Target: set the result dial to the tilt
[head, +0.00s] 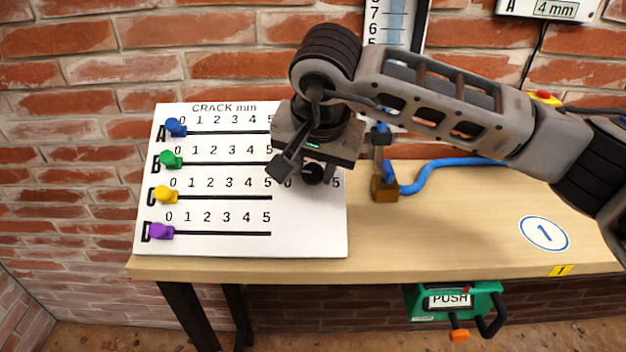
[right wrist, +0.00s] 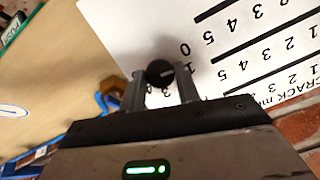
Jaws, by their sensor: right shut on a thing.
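The result dial is a small black round knob (head: 313,173) at the right side of the white CRACK mm board (head: 310,230). In the right wrist view the knob (right wrist: 160,73) has a white pointer line, with numbers around it partly hidden by the fingers. My right gripper (head: 300,172) is over the board's right part, its fingers (right wrist: 161,90) on both sides of the knob, shut on it. A white scale (head: 388,22) with 5, 6 and 7 stands on the wall; its lower part is hidden by my arm. My left gripper is out of view.
Blue (head: 175,127), green (head: 171,159), yellow (head: 165,195) and purple (head: 160,231) sliders sit at the left ends of their slots. A blue hose (head: 450,165) joins a brass block (head: 384,188). A display (head: 556,9) reads 4 mm. A green PUSH box (head: 430,300) hangs below the wooden bench (head: 450,240).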

